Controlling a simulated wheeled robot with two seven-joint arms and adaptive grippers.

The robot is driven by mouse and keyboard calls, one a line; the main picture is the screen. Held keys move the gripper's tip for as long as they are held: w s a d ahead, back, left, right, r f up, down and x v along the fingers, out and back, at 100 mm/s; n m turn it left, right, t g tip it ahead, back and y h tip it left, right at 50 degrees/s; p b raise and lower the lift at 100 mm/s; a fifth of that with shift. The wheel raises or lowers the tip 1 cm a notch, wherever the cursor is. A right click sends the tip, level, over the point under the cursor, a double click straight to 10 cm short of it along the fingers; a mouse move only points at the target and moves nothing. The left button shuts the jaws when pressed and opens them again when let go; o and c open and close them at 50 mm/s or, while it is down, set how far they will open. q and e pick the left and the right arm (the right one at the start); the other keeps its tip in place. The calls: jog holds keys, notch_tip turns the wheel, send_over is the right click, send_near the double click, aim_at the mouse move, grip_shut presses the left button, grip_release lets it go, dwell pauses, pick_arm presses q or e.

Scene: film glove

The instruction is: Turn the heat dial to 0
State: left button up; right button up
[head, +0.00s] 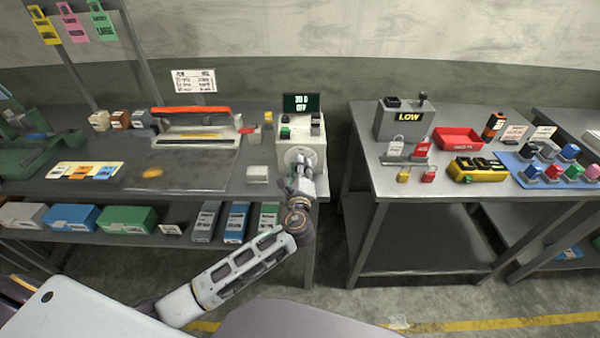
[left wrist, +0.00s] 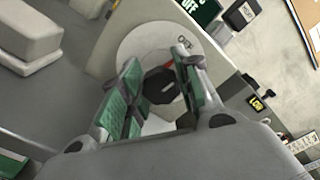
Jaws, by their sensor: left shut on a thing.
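The heat dial (left wrist: 160,88) is a dark knob on a round pale plate (left wrist: 128,47) on the front of a cream control box (head: 314,152). A red mark and small lettering show at the plate's upper right in the left wrist view. My left gripper (head: 298,165) is in front of the dial and hides most of it in the head view. In the left wrist view its green-padded fingers (left wrist: 155,95) are on both sides of the dial, shut on it. A dark display (head: 301,103) with green text stands on the box; its lower line seems to read OFF. My right gripper is not in view.
A white block (head: 258,174) lies on the bench left of the box. A sealer with a red-orange bar (head: 190,110) stands farther left. A gap separates this bench from the right table (head: 370,180), which holds a grey LOW box (head: 404,120) and a red tray (head: 458,139).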

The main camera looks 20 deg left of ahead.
pick_arm(q)
jog(key=shift+f+n+b, duration=0.15)
jog(key=shift+n+b, duration=0.2)
jog(key=shift+n, duration=0.45)
jog(key=o, duration=0.6)
jog(key=shift+c, duration=0.2)
jog(key=o, duration=0.5)
jog(key=shift+c, duration=0.2)
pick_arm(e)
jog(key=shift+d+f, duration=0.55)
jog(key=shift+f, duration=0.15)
pick_arm(q)
jog(key=shift+s+d, duration=0.1)
jog(key=shift+s, duration=0.3)
jog(key=v, duration=1.1)
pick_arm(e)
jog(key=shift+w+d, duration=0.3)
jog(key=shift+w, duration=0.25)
pick_arm(q)
jog(key=shift+s, duration=0.1)
